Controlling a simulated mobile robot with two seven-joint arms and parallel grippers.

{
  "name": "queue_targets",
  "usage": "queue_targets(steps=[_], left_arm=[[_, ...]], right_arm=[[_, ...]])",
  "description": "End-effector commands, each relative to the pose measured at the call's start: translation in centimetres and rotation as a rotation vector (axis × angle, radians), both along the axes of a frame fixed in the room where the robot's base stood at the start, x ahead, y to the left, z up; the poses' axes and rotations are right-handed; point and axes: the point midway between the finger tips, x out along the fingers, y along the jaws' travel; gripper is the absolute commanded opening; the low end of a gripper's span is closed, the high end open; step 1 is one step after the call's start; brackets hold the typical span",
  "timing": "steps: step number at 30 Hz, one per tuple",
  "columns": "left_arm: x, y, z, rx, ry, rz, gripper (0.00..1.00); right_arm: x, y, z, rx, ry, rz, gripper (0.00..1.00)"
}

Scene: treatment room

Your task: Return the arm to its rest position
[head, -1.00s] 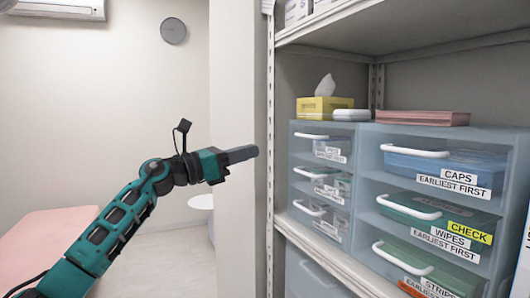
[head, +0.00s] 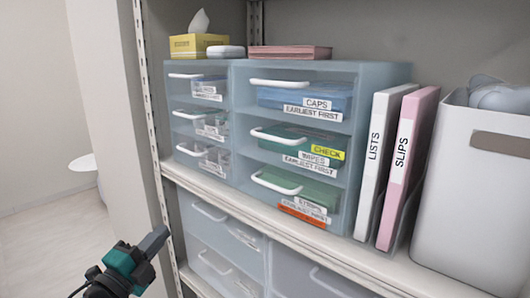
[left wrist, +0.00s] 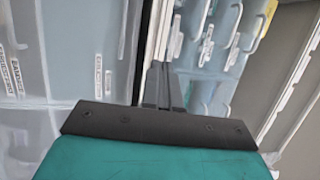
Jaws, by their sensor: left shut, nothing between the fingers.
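My left gripper (head: 154,241) is low at the left of the head view, in front of the shelf's left upright. It is shut and holds nothing. In the left wrist view its two fingers (left wrist: 163,88) lie together. The gripper is apart from the drawer unit (head: 236,125), which stands on the shelf up and to the right of it with its drawers closed. My right gripper is not in view.
The shelf upright (head: 148,120) and shelf board edge (head: 290,232) are close to the gripper. Lower drawers (head: 225,235) sit beneath. White and pink binders, LISTS (head: 372,160) and SLIPS (head: 405,165), and a white bin (head: 470,200) stand right. Open floor (head: 50,245) lies left.

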Motion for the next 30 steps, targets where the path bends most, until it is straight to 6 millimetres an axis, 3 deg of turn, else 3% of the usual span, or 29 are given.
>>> queue_targets(steps=[1,6,9,13,15,19,27,30], left_arm=[[-1.8,-0.5,-3.1,-0.123,0.109,0.016,0.0],[-8.3,-1.6,-12.2,-0.539,0.47,0.12,0.0],[-13.1,-2.5,-17.0,-0.768,0.675,0.207,0.0],[-19.0,-3.6,-21.4,-1.013,0.891,0.322,0.0],[-21.5,-4.1,-22.8,-1.108,0.972,0.373,0.0],[-24.3,-4.7,-24.3,-1.208,1.059,0.434,0.0],[-24.9,-4.9,-24.6,-1.233,1.081,0.449,0.0],[-24.9,-4.9,-24.6,-1.232,1.08,0.448,0.0]], right_arm=[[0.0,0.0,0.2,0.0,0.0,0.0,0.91],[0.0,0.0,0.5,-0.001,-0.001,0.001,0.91],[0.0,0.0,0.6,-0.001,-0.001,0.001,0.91],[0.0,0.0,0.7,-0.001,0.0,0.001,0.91],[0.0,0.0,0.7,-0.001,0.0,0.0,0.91],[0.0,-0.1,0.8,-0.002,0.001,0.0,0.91],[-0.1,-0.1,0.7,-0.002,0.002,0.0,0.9],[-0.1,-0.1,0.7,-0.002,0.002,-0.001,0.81]])
